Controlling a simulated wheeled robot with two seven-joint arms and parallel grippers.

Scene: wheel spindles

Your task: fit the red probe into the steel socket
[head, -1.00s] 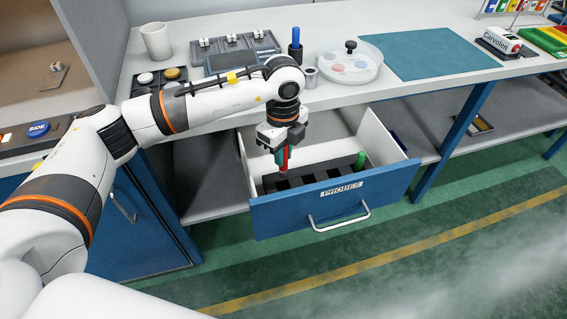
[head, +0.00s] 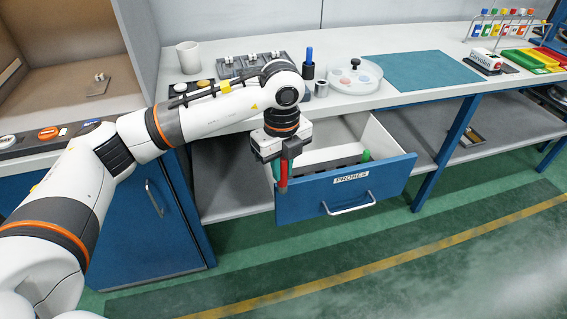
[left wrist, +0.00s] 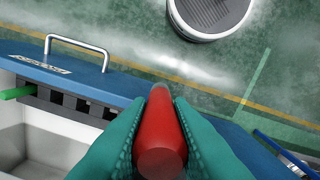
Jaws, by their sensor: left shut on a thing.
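My left gripper (head: 281,160) is shut on the red probe (head: 283,178), which hangs roughly upright in front of the left end of the open drawer in the head view. In the left wrist view the red probe (left wrist: 162,135) sits between the teal finger pads of the left gripper (left wrist: 160,140). A small steel cylinder, apparently the steel socket (head: 321,89), stands on the bench's front edge, up and to the right of the gripper and apart from it. Its inside is too small to make out. My right gripper is not in view.
The open drawer (head: 346,190) has a dark rack holding a green probe (head: 366,155). Near the socket are a blue probe (head: 309,54) in a black holder and a clear round dish (head: 355,76). A teal mat (head: 425,70) lies bare to the right.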

